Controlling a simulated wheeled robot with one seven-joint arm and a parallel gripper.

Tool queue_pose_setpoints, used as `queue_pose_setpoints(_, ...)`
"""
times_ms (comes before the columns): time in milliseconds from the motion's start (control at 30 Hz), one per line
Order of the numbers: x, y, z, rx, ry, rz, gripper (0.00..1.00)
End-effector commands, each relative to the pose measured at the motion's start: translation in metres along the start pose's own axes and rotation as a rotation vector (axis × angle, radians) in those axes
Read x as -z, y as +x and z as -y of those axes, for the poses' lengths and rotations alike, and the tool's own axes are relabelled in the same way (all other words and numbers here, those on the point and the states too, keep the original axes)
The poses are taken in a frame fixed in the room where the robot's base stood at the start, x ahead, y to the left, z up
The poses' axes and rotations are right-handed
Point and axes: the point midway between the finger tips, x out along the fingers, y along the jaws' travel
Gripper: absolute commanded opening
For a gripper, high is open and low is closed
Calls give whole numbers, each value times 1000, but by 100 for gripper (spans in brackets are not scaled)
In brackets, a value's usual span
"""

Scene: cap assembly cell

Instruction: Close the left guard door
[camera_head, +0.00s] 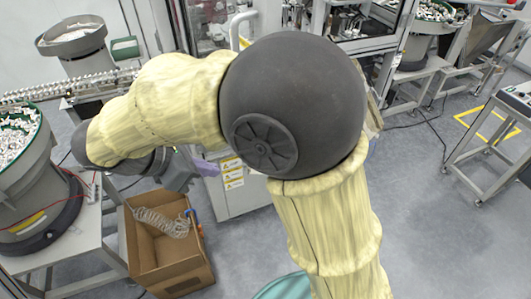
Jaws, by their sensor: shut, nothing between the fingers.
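The assembly machine stands at the back centre, partly hidden behind my arm. A clear guard panel (208,22) shows at its upper left, with a white bar handle (240,30) beside it. I take this to be the left guard door; how far it stands open cannot be told, as my arm covers much of it. My gripper (190,167) is at the end of my bent arm, left of the machine's lower cabinet (232,195). It is shut and empty, and appears apart from the handle, lower and to its left.
An open cardboard box (165,262) with a coiled clear hose stands below my gripper. Bowl feeders (25,150) and a linear track (60,90) fill the left side. A metal table (510,110) stands at right. Grey floor (420,230) is clear at lower right.

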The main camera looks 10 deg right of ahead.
Motion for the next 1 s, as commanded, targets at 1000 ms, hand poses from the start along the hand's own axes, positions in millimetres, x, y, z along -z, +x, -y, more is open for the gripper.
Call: queue_pose_setpoints(1000,-5,82,-1,3,-15,19,0)
